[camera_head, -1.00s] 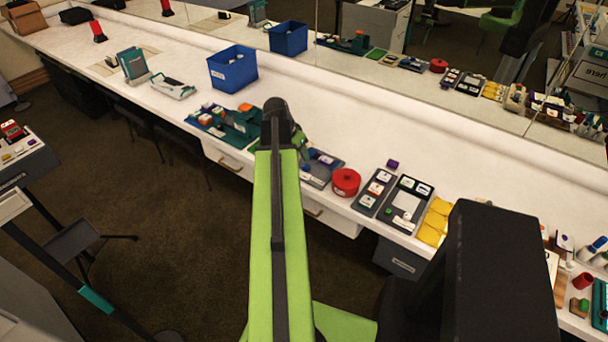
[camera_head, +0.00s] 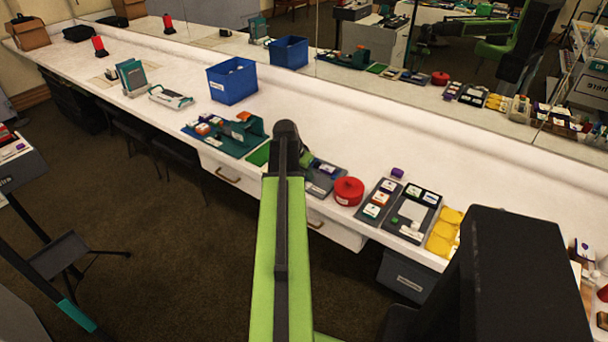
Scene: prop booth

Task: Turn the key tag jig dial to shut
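A grey board (camera_head: 320,181) with a small blue part lies at the counter's front edge, partly hidden behind my raised arm. A teal fixture (camera_head: 248,130) with orange and white pieces stands on the counter left of the arm. I cannot tell for certain which of these is the key tag jig, and no dial position can be read at this size. My green arm rises through the middle of the view and covers part of the counter edge. My gripper is not visible; the arm's dark upper joint hides what lies beyond it.
A red round container (camera_head: 348,191), grey label trays (camera_head: 412,211) and yellow pieces (camera_head: 445,231) line the front edge to the right. A blue bin (camera_head: 232,80) stands behind on the left. A mirror (camera_head: 410,100) runs along the back. The white counter (camera_head: 440,155) is clear behind these items.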

